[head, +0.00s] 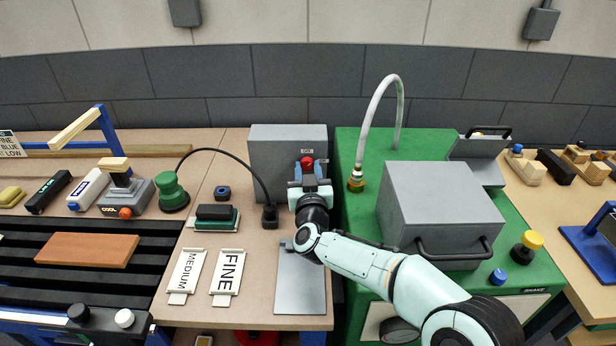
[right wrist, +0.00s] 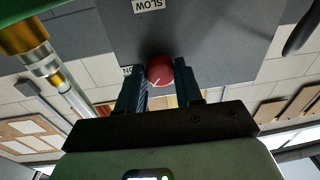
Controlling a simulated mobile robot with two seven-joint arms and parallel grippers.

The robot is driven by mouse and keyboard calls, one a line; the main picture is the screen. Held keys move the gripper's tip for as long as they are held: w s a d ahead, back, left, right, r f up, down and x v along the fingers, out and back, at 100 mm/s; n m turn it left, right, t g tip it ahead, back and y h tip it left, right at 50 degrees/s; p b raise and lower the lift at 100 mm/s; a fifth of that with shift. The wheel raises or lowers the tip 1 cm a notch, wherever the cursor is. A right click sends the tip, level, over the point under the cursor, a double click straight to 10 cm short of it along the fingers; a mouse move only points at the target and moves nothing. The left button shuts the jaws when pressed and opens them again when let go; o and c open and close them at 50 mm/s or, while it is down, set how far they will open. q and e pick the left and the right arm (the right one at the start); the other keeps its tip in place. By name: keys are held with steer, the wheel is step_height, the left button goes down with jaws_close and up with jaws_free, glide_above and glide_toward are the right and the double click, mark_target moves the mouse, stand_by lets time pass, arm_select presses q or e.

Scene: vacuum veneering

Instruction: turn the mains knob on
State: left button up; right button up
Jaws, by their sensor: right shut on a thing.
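The red mains knob (head: 307,162) is on the front of the grey box (head: 270,150) at the back of the bench. In the right wrist view the knob (right wrist: 160,71) is round, with a white pointer line slanting to the lower left of the picture. My right gripper (head: 309,175) reaches the knob from the front. In the right wrist view my right gripper (right wrist: 168,85) is shut on the knob, one finger on each side. A white label beside the left finger is partly hidden. My left gripper is not in view.
A green bench (head: 350,230) with a grey lidded box (head: 440,205) and a pale hose (head: 372,110) stands right of the knob. A black cable plug (head: 270,215) is left of my gripper. FINE (head: 228,272) and MEDIUM (head: 186,272) cards lie in front.

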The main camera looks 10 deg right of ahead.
steer(key=m+b, duration=0.1)
steer(key=m, duration=0.2)
steer(key=shift+f, duration=0.15)
steer(key=m+b, duration=0.2)
steer(key=m, duration=0.2)
steer(key=shift+a+h, duration=0.1)
steer(key=shift+h, duration=0.2)
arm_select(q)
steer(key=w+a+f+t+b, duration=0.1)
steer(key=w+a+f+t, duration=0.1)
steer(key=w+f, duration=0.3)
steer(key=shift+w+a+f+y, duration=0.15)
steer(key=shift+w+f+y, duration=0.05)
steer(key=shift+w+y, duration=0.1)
arm_select(e)
steer(key=shift+m, duration=1.7)
steer(key=shift+h, duration=0.4)
steer(key=o, duration=1)
steer(key=shift+o, duration=0.2)
arm_select(q)
steer(key=shift+b, duration=0.3)
